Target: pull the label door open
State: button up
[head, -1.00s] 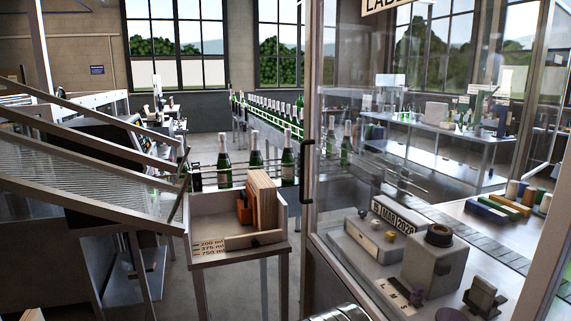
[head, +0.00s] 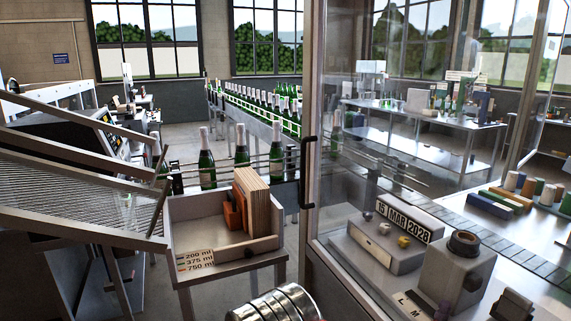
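The label door is a clear glass panel in a grey metal frame (head: 313,110), on the right half of the head view. A black upright bar handle (head: 308,172) is on its left edge. The door looks shut, though its far edges are hard to make out. My gripper's fingers are not in view. A ringed silver cylinder at the bottom centre appears to be part of my arm, below and apart from the handle.
A wooden-sided tray (head: 222,262) marked 200, 375 and 750 ml stands just left of the handle, holding brown boards (head: 258,203). Green bottles (head: 242,147) line a conveyor behind it. A slanted rack (head: 80,185) fills the left side. Little floor shows between.

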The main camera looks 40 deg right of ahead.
aim_at(377, 315)
jog(key=u, duration=0.2)
jog(key=i, duration=1.4)
jog(key=u, duration=0.2)
